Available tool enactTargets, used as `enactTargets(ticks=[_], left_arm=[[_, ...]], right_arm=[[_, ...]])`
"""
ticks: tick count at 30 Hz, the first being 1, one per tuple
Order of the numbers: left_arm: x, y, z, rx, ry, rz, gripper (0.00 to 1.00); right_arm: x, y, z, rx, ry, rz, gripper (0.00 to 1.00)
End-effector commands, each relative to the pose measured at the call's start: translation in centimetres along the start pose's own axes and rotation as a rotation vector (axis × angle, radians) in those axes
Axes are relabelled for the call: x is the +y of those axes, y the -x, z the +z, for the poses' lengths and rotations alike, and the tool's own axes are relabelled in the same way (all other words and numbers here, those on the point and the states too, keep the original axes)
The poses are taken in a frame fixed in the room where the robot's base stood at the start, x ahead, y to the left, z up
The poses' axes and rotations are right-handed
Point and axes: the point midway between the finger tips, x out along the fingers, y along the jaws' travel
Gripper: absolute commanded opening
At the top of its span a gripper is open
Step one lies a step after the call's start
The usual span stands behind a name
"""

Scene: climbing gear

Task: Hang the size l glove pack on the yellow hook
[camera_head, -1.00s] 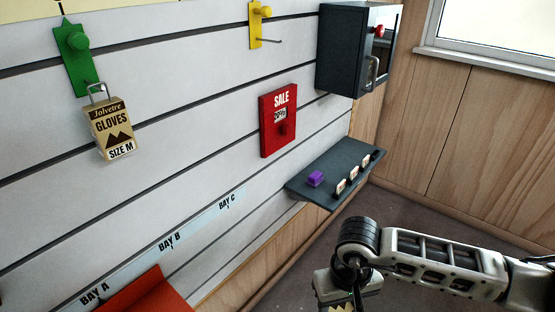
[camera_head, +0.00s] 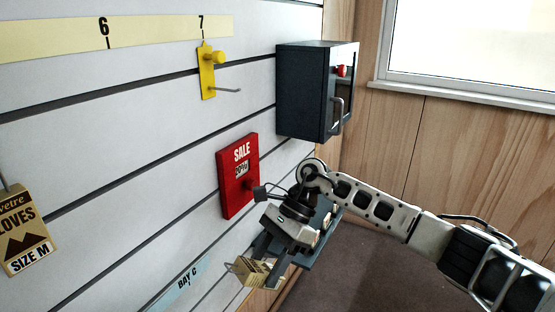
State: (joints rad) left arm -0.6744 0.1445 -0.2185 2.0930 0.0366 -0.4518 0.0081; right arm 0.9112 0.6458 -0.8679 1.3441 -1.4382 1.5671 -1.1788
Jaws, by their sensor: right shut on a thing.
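The yellow hook (camera_head: 208,80) is on the slatted wall under the number 7, its thin metal prong pointing right and empty. My right gripper (camera_head: 264,262) is below and to the right of it, in front of the wall, shut on a tan glove pack (camera_head: 251,271). The pack is tilted and partly hidden by the fingers; its size print is too small to read. Another tan pack, marked size M (camera_head: 26,240), hangs at the left edge. My left gripper is out of view.
A red SALE board (camera_head: 238,178) with a red knob is close to the left of my right gripper. A dark cabinet (camera_head: 303,92) with a red knob juts out right of the hook. A dark shelf (camera_head: 318,222) is partly behind my gripper. The wall around the hook is clear.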

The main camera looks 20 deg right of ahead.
Motion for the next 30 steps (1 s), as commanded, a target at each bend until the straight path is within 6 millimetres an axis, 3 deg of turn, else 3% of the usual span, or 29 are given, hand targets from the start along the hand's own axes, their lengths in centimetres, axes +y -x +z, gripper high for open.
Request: enactTargets(ticks=[3,13,21,24,30], left_arm=[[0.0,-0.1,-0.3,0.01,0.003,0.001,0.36],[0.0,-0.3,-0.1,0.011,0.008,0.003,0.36],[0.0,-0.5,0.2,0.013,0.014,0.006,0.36],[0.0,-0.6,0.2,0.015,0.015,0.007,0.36],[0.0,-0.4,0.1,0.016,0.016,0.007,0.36]], right_arm=[[-1.1,2.0,1.0,-0.151,-0.16,-0.127,0.25],[-3.4,8.2,4.4,-0.538,-0.46,-0.506,0.25],[-4.9,19.0,8.5,-0.892,-0.546,-0.913,0.25],[-4.8,21.6,9.2,-0.947,-0.541,-0.962,0.25],[-4.9,23.3,9.7,-0.982,-0.536,-0.984,0.25]])
